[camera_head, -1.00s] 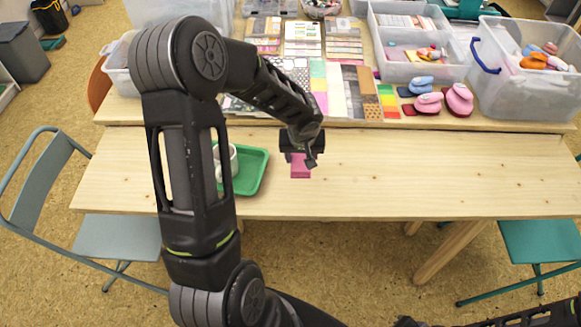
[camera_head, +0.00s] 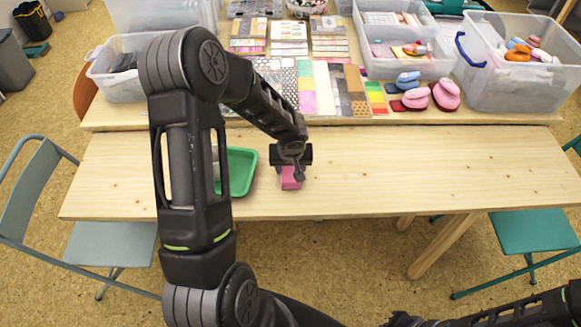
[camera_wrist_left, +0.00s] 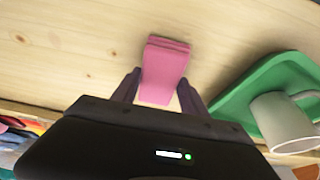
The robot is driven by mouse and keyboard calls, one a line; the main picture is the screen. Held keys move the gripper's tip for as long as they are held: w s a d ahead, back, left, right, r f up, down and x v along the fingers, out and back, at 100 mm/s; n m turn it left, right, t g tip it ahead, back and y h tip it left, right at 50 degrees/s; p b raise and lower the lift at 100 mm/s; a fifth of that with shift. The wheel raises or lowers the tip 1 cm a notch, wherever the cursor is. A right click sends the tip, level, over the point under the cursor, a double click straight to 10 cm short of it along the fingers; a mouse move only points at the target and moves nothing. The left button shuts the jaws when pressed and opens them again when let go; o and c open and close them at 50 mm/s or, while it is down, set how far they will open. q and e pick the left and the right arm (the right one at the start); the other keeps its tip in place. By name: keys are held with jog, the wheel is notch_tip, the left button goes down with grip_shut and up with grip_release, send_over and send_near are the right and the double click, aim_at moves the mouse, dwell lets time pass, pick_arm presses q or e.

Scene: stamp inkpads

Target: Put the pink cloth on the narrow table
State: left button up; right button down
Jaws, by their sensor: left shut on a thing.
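The pink cloth (camera_head: 290,178) is a small folded pad held below my left gripper (camera_head: 291,165), above or at the bare wood of the narrow table (camera_head: 420,165). In the left wrist view the pink cloth (camera_wrist_left: 164,70) sits between the two fingers of my left gripper (camera_wrist_left: 160,90), with its folded end towards the table. I cannot tell whether the cloth touches the wood. My right gripper is not clearly in view; only part of my right arm shows at the bottom right.
Behind, another table holds cards, inkpads, pink stamps (camera_head: 446,94) and clear bins (camera_head: 512,75). The narrow table's right side is free.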

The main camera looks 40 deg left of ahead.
pick_arm(q)
jog(key=shift+f, duration=0.2)
jog(key=o, duration=1.4)
jog(key=shift+r, duration=0.1)
jog(key=shift+c, duration=0.2)
jog(key=shift+r, duration=0.5)
jog(key=v, duration=1.1)
jog(key=shift+d+p, duration=0.15)
jog(key=shift+p, duration=0.15)
jog(key=shift+s+r, duration=0.1)
